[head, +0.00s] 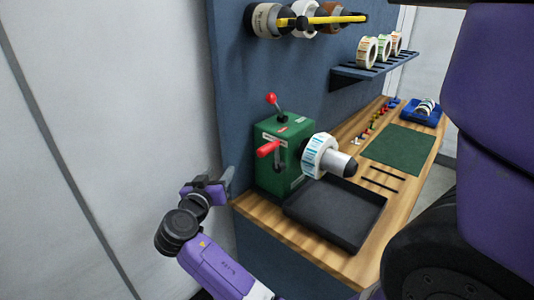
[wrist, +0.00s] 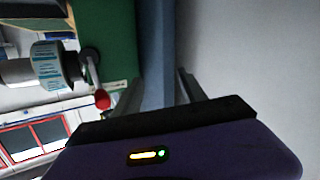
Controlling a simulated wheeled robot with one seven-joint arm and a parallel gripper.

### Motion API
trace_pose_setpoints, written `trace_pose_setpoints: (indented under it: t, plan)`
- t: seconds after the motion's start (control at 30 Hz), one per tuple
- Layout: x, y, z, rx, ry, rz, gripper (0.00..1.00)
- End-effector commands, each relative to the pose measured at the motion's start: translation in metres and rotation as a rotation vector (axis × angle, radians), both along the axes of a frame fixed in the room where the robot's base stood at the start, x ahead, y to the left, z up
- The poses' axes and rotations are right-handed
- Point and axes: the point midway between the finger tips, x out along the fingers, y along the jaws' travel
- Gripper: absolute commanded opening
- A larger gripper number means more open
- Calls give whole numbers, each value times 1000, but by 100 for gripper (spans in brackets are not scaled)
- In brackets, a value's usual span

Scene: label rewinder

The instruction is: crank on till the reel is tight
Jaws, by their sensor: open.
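The label rewinder is a green box (head: 283,160) at the left end of the wooden bench. A crank with a red grip (head: 268,149) is on its near face, and a lever with a red ball knob (head: 271,98) stands on top. The reel, a white label roll with blue print (head: 318,157), sits on a grey spindle to the right. My gripper (head: 228,181) is open and empty, left of the box and apart from the crank. The wrist view shows the box (wrist: 106,35), the reel (wrist: 47,66) and a red knob (wrist: 102,100); I cannot tell which handle that is.
A black tray (head: 335,238) lies below the spindle. A green mat (head: 400,149) and a blue bin (head: 422,112) lie farther along the bench.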

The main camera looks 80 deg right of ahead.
Motion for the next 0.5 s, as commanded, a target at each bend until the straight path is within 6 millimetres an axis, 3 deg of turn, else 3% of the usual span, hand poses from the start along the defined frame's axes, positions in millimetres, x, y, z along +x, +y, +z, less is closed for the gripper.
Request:
trace_pose_setpoints:
  t: [0.07,0.2,0.37,0.5]
  plan:
    - [-28,-17,24,-58,-66,-188,49]
    - [-66,-17,43,-133,-170,-411,49]
    - [-85,-12,49,-177,-233,-520,49]
    - [-93,-19,51,-183,-240,-537,49]
